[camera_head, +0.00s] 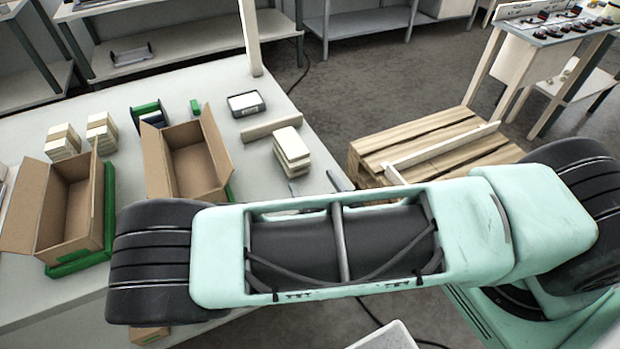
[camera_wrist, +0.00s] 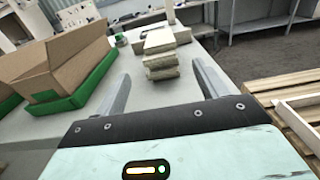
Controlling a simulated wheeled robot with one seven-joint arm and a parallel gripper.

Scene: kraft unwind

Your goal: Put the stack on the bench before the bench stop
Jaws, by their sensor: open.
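The stack (camera_head: 291,150) is a pile of several pale cream slabs, slightly staggered, standing on the grey bench (camera_head: 255,190). The bench stop (camera_head: 268,127) looks like a beige bar lying just beyond the stack; I cannot tell whether they touch. My gripper (camera_head: 314,183) is open and empty on the near side of the stack, partly hidden by my arm. In the wrist view, my two grey fingers (camera_wrist: 165,86) are spread wide, and the stack (camera_wrist: 162,66) stands just ahead of the gap between them, apart from both.
Two open cardboard boxes (camera_head: 192,168) (camera_head: 68,207) on green bases stand to the left. Small cream stacks (camera_head: 63,141) (camera_head: 101,132) and a grey tray (camera_head: 246,103) stand farther back. A wooden pallet (camera_head: 425,140) is right of the bench edge.

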